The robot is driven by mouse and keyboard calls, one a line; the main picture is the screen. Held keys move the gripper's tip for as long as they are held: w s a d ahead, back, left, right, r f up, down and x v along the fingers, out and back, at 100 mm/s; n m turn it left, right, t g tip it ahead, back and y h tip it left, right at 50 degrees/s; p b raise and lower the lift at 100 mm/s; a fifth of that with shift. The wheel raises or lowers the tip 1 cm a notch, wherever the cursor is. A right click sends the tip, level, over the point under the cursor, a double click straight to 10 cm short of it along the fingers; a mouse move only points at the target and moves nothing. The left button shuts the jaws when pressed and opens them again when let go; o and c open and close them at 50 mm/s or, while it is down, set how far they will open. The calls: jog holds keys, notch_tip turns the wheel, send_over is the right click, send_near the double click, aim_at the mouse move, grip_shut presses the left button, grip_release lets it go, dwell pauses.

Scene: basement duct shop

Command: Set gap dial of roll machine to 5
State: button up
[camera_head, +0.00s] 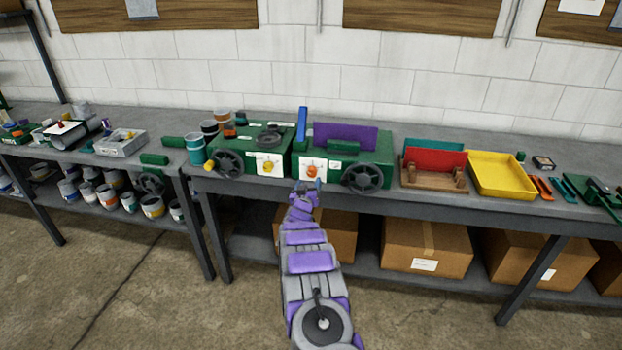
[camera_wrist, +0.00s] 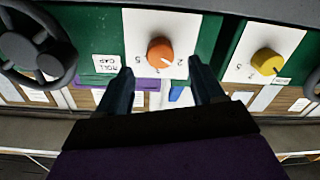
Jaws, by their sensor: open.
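The orange dial (camera_wrist: 160,52) sits on a white plate with numbers on the front of a green machine; a label reading ROLL GAP (camera_wrist: 107,64) is beside it, upside down in the wrist view. The dial also shows in the head view (camera_head: 312,170). Its exact setting is too small to read surely. My gripper (camera_wrist: 160,68) is open and empty, its two fingers on either side of the dial in the picture and apart from it. In the head view my gripper (camera_head: 307,186) is just in front of and below the dial.
A yellow dial (camera_wrist: 267,63) sits on a neighbouring plate. A black handwheel (camera_head: 362,177) is right of the orange dial, and another handwheel (camera_head: 226,164) is further left.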

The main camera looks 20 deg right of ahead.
aim_at(311, 175)
jog(key=shift+x, duration=1.3)
jog(key=shift+b+x, duration=0.65)
jog(key=shift+x, duration=0.35)
jog(key=shift+w+d, duration=0.3)
jog(key=shift+w+b, duration=0.25)
jog(key=shift+b, duration=0.1)
jog(key=shift+c, duration=0.5)
jog(key=c, duration=1)
jog(key=shift+o, duration=0.2)
